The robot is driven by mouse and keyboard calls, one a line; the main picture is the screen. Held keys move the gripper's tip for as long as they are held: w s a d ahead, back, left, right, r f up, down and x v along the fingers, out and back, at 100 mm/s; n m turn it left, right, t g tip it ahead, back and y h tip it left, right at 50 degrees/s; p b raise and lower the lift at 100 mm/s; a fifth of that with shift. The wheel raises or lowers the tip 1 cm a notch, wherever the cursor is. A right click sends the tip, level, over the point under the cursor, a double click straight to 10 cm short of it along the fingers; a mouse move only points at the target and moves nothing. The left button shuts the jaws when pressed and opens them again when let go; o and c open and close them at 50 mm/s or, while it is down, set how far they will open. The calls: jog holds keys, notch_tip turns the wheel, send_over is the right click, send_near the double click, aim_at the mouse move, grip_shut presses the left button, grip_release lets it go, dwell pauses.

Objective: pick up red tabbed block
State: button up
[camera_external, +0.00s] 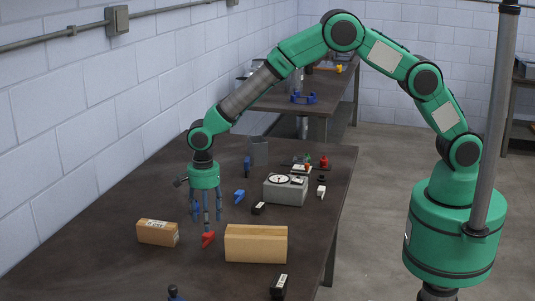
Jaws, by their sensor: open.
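The red tabbed block (208,239) is small and lies on the dark brown table, between two cardboard boxes. My gripper (208,218) points straight down with its fingers spread. It is open and holds nothing that I can see. Its fingertips are just above the red block in the picture. I cannot tell the exact height gap or whether a finger touches the block.
A small cardboard box (158,232) stands left of the red block and a larger one (256,243) stands right. A grey gauge box (286,189), a blue block (239,196) and a grey cup (259,151) stand farther back. The wall runs along the left.

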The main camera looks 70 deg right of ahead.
aim_at(208, 236)
jog(key=shift+f, duration=0.6)
jog(key=shift+f, duration=0.15)
jog(key=shift+s+a+f+b, duration=0.15)
jog(key=shift+f+b, duration=0.3)
jog(key=shift+f, duration=2)
jog(key=c, duration=1.3)
